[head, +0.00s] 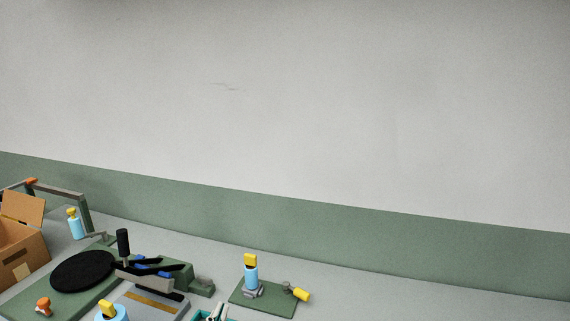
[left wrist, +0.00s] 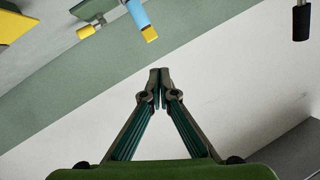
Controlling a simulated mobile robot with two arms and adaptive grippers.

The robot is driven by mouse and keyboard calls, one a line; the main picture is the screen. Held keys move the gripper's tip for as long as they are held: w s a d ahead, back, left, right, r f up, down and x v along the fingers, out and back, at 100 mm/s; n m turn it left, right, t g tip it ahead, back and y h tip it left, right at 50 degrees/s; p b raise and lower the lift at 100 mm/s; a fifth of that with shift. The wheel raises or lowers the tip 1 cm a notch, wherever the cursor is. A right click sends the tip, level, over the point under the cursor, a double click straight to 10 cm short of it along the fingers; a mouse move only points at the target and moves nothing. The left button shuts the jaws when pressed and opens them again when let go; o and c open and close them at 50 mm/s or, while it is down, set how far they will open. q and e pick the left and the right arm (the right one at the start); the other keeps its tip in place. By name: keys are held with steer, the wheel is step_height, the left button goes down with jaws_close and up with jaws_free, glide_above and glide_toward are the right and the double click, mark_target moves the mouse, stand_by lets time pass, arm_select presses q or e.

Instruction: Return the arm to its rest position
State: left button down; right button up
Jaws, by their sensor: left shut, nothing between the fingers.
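The pale wall and green lower band lie behind the fingers there. The rest of the left arm is out of the head frame. My right gripper is in neither view.
A blue bottle with a yellow cap (head: 251,272) and a yellow-ended piece (head: 301,294) stand on the green mat (head: 272,303). Left are a black disc (head: 83,270), an upright black handle (head: 123,242) and an open cardboard box (head: 22,246). The counter at right is clear.

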arm_select(q)
steer(key=s+a+f+n+g+y, duration=0.1)
steer(key=s+a+f+n+g, duration=0.35)
steer(key=s+f, duration=0.85)
steer(key=s+a+f+m+g, duration=0.1)
steer(key=s+f+g, duration=0.25)
steer(key=s, duration=0.35)
steer(key=s+a+f+g, duration=0.1)
steer(key=s+f+g, duration=0.25)
steer(key=s, duration=0.35)
steer(key=s+f+g+b, duration=0.25)
steer(key=f+b, duration=0.35)
steer(key=f, duration=2.6)
steer(key=s+a+f+b, duration=0.3)
steer(key=s+f+b, duration=0.1)
steer(key=s+f, duration=1.3)
step_height(320, 180, down, 4)
steer(key=shift+s+r+g, duration=0.2)
steer(key=shift+s+g, duration=0.2)
